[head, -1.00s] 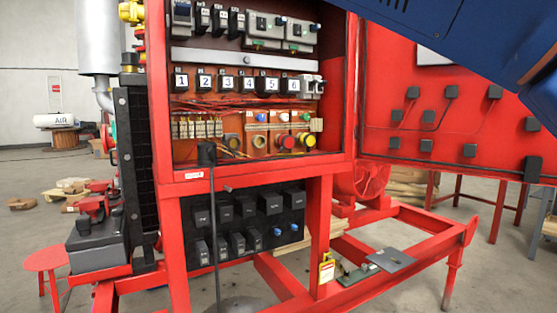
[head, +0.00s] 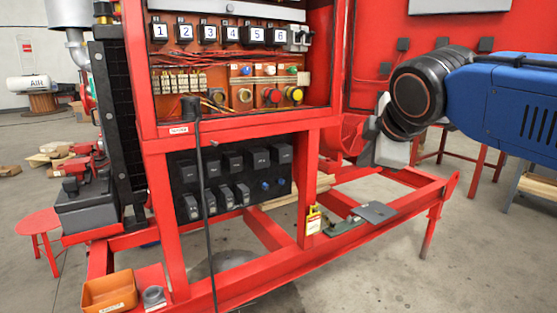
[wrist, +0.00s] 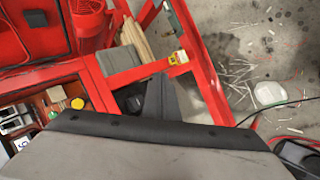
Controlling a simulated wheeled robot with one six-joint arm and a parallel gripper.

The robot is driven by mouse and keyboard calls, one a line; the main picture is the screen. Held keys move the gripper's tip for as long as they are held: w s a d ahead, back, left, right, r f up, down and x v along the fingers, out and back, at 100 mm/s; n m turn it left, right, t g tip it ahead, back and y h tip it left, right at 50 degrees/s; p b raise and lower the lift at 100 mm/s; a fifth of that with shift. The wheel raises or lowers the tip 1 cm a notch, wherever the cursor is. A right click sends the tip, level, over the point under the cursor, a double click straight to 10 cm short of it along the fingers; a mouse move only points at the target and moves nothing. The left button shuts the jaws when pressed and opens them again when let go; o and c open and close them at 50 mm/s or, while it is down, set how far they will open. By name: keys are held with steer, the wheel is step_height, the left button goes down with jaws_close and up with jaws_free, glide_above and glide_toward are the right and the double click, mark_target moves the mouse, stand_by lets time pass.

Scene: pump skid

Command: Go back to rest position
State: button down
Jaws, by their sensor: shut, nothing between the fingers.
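My gripper (head: 376,158) is a pale grey shape at the end of my blue arm, in the right half of the head view. It is shut and empty, and hangs in the air in front of the red skid frame (head: 415,180), right of the open control cabinet (head: 328,90). The black wrist joint covers part of it, and its fingertips are small and hard to make out. In the wrist view a large grey part of mine with a black edge fills the bottom, and the cabinet and frame appear tilted behind it.
A yellow tag (head: 313,219) and a grey plate (head: 375,212) are on the lower frame. An orange bin (head: 109,292) stands at the front left, near a red stool (head: 38,223). A black cable (head: 207,220) hangs before the cabinet. Concrete floor is open at the lower right.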

steer(key=s+d+f+m+g, duration=0.1)
steer(key=s+d+f+m, duration=0.2)
steer(key=f, duration=0.6)
steer(key=s+d+f+m+g, duration=0.2)
steer(key=s+d+f+m, duration=0.1)
steer(key=s+f+m, duration=0.4)
steer(key=s+d+f+m+g, duration=0.1)
steer(key=s+d+f+m, duration=0.3)
steer(key=s+f, duration=0.5)
step_height(320, 180, down, 3)
steer(key=shift+s+r+m+g+h, duration=0.2)
steer(key=shift+m+g+h, duration=0.15)
steer(key=shift+m, duration=0.45)
